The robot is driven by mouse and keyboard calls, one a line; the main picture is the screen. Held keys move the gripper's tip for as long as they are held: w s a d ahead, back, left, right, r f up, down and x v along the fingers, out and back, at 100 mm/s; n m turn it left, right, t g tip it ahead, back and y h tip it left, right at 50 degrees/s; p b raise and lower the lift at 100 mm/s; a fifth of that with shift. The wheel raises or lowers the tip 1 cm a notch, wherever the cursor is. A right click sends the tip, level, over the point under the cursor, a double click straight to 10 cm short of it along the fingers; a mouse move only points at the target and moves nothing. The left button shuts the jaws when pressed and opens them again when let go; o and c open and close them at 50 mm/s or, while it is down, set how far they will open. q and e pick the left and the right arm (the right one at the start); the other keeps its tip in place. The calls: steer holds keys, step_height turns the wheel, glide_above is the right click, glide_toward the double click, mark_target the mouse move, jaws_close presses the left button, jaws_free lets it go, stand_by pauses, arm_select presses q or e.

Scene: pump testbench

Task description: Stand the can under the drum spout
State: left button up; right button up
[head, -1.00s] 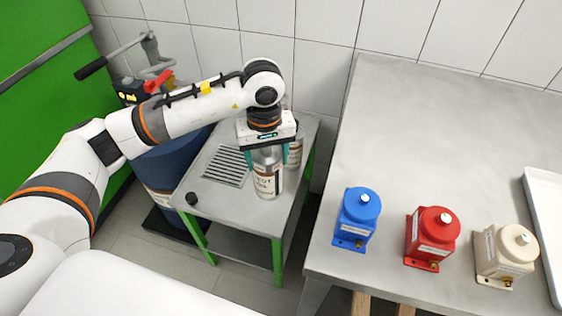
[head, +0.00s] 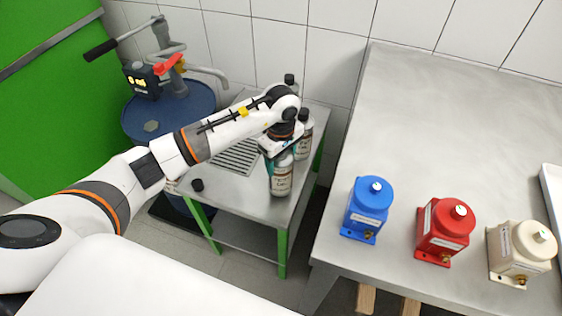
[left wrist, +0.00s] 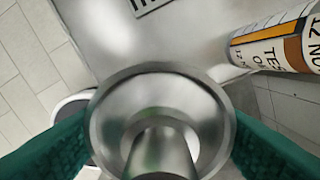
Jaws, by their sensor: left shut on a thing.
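My left gripper (head: 281,156) is shut on a silver can (head: 281,180) with a paper label, near the front right of the small metal stand. The can looks upright; I cannot tell whether its base touches the top. In the left wrist view its round metal top and neck (left wrist: 160,115) sit between the teal fingers. The spout (head: 218,74) curves right from the hand pump on the blue drum (head: 150,122), behind my arm. The can is apart from the spout, to its right and nearer. My right gripper is not in view.
Other labelled cans (head: 306,122) stand behind the held one; one shows close at right in the left wrist view (left wrist: 280,45). A grey bench (head: 440,130) holds blue, red and cream pumps.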

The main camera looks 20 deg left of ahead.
arm_select(q)
steer(key=shift+f, duration=0.9)
steer(key=o, duration=1.3)
steer(key=shift+f, duration=0.15)
steer(key=o, duration=0.5)
